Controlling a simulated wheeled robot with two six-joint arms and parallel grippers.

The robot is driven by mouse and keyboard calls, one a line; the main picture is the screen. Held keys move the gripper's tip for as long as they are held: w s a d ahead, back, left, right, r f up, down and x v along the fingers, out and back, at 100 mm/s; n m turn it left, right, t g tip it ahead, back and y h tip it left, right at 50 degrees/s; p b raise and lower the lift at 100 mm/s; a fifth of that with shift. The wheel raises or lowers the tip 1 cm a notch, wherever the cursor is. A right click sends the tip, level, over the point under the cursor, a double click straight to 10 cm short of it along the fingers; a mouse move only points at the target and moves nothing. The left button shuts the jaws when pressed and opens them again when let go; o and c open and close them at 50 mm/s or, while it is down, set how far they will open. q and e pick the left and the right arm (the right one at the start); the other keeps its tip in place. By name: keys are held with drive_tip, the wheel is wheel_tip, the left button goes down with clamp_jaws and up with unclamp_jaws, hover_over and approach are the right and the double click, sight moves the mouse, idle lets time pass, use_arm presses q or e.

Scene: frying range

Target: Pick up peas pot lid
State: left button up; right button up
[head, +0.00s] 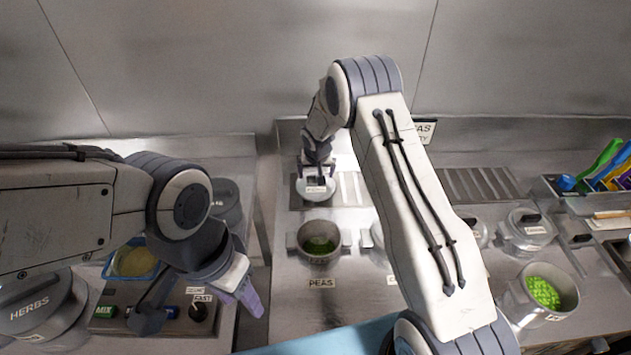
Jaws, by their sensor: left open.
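The peas pot (303,254) stands open behind its PEAS label, with a little green inside. A round pale lid (316,194) with a small, unreadable label lies on the metal counter behind the pot. My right gripper (316,172) reaches down onto the top of this lid. Its fingers are at the lid's handle, and I cannot tell whether they grip it. My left gripper (244,297) is open and points down, in front of and to the left of the peas pot, apart from it. The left fingers look empty.
A herbs pot (40,308) and a control panel with a knob (198,311) are at the left. A pot of bright green peas (543,293) stands at the right, with lidded pots (525,232) behind it. My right arm hides part of the middle counter.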

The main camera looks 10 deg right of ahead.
drive_tip(key=shift+x, duration=1.05)
drive_tip(key=c, duration=1.4)
